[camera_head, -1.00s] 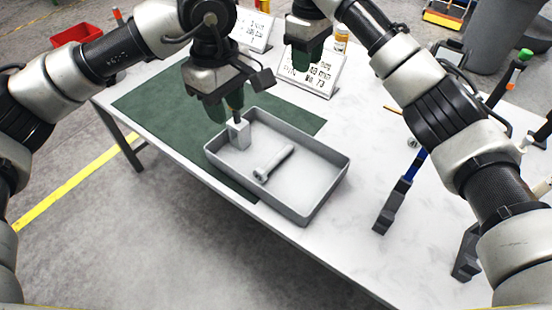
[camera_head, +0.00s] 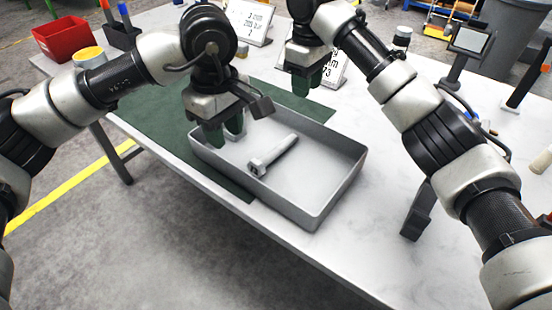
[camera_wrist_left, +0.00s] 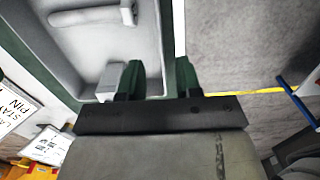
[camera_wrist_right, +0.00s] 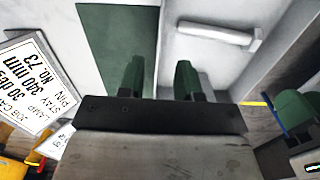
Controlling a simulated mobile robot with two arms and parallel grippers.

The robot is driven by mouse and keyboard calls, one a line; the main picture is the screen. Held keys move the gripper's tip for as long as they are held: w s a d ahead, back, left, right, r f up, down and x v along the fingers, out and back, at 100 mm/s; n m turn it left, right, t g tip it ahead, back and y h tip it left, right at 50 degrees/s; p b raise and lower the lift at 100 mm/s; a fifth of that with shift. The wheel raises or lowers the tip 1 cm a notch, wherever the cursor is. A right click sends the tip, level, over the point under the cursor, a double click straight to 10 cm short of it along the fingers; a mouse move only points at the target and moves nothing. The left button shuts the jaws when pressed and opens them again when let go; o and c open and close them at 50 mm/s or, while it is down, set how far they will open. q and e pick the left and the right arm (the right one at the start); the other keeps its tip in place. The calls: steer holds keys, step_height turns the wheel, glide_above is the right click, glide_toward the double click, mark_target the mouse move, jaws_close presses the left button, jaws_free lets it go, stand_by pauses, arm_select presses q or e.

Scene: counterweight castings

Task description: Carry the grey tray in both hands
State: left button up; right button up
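The grey tray (camera_head: 338,195) lies on the table, partly over the green mat. A grey bolt-like casting (camera_head: 274,155) lies in it, and also shows in the left wrist view (camera_wrist_left: 95,16). A small grey block (camera_wrist_left: 112,78) sits at the tray's end in the left wrist view; my gripper mostly hides it in the head view. My left gripper (camera_head: 224,130) is open over the tray's left end, its fingers either side of the wall line. My right gripper (camera_head: 308,80) is open and empty above the tray's far side; the far wall shows between its fingers in the right wrist view.
The green mat (camera_head: 150,112) covers the table's left part. Printed sign cards (camera_head: 250,22) stand behind the tray. A red bin (camera_head: 62,38) and a dark holder (camera_head: 122,36) are at the back left. A dark stand (camera_head: 418,212) is right of the tray.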

mark_target(230, 163)
steer(key=shift+f, duration=0.1)
